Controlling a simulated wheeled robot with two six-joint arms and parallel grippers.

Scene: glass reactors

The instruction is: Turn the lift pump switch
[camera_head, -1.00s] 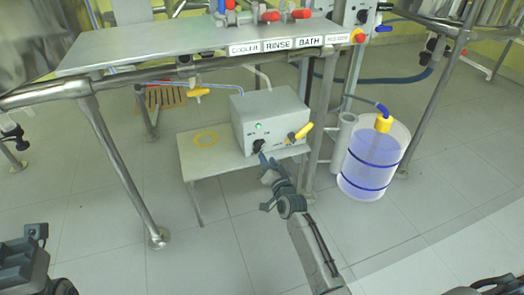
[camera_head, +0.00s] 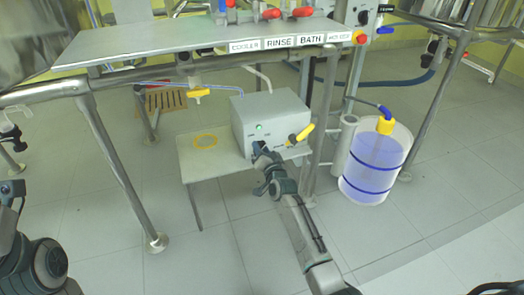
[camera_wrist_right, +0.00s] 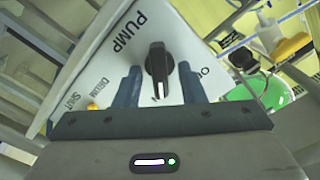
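The grey pump box (camera_head: 270,108) stands on a low table and has a green light on its front. In the right wrist view, the black switch knob (camera_wrist_right: 157,60) sits on a white panel lettered "PUMP". My right gripper (camera_head: 257,149) is at the box front, hiding most of the knob in the head view. In the right wrist view, the fingers of my right gripper (camera_wrist_right: 159,76) are apart, one on each side of the knob; contact is not clear. My left arm (camera_head: 38,262) is at the lower left; its fingers are not clear.
A yellow handle (camera_head: 301,133) sticks out to the right of the knob. The low table (camera_head: 195,165) has a yellow ring on it. A shelf with labels (camera_head: 200,42) overhangs behind. A blue-liquid container (camera_head: 372,170) stands at the right.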

